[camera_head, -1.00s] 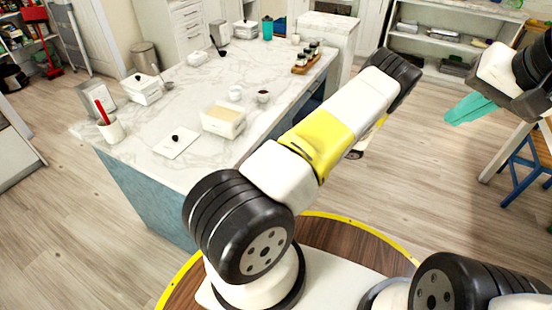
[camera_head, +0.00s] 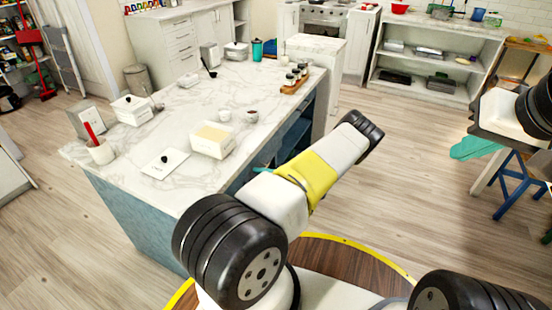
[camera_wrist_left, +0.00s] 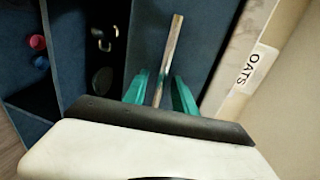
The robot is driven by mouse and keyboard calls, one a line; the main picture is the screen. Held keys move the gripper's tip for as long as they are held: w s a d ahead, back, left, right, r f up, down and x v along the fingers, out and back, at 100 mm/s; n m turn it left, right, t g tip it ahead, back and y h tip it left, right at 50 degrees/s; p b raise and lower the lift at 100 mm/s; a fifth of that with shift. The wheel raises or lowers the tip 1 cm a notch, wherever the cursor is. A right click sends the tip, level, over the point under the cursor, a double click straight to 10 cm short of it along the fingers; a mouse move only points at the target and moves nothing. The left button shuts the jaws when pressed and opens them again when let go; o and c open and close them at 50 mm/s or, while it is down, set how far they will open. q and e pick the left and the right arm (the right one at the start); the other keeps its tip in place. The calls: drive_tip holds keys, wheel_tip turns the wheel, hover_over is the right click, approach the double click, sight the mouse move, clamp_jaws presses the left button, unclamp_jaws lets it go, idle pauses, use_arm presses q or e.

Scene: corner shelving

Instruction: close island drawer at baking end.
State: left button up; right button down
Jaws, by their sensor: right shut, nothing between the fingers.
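The island has a white marble top (camera_head: 190,110) and blue sides (camera_head: 135,215). Its right side, with dark openings (camera_head: 298,125), is partly hidden behind my left arm. I cannot clearly make out a drawer there. A teal finger of my left gripper (camera_head: 262,170) shows beside this side, left of the arm. In the left wrist view my left gripper (camera_wrist_left: 160,90) has its two teal fingers apart, with a thin pale bar (camera_wrist_left: 172,45) between them in front of blue panels. I cannot tell whether they touch it. My right gripper (camera_head: 478,147) is shut and empty at the right, away from the island.
A beige surface labelled OATS (camera_wrist_left: 241,72) is close on the right in the left wrist view. A blue stool (camera_head: 518,188) stands near my right gripper. White boxes (camera_head: 212,140) and a jar tray (camera_head: 294,82) stand on the island top.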

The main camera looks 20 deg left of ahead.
use_arm(q)
drive_tip(key=shift+a, duration=0.1)
clamp_jaws()
idle(1.4)
